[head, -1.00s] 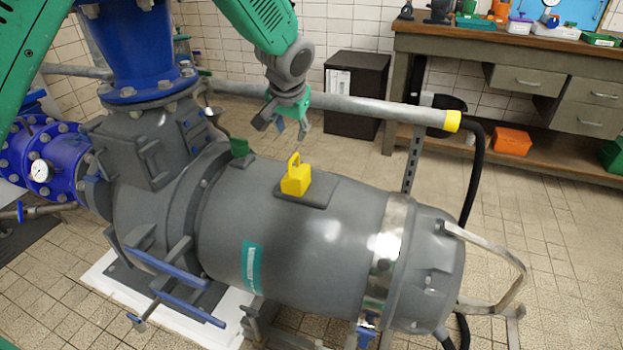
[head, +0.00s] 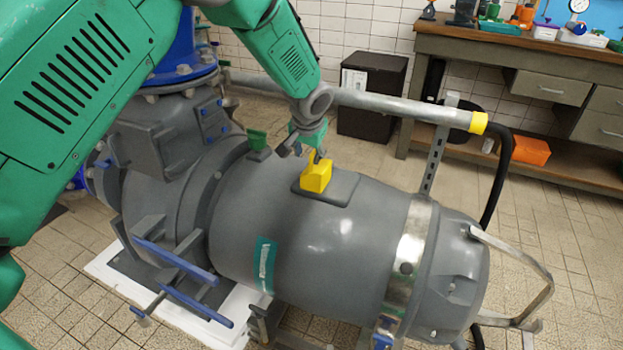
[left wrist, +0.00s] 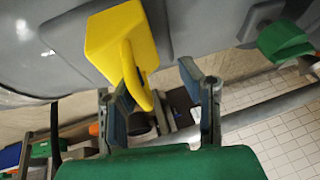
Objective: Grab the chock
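The yellow chock (head: 316,177) sits on a grey raised pad (head: 338,189) on top of the large grey pump body. My left gripper (head: 303,152) is just behind and above it in the head view. In the left wrist view the chock (left wrist: 113,40) is at the upper left. Its handle loop (left wrist: 137,80) points toward the open fingers of my left gripper (left wrist: 152,82). The handle appears near the left finger, and I cannot tell whether they touch. The gripper holds nothing. My right gripper is not in view.
A green block (head: 258,143) stands on the pump left of the chock. A grey pipe with a yellow end (head: 478,122) runs behind the pump. A dark box (head: 371,97) and a workbench (head: 530,49) stand at the back.

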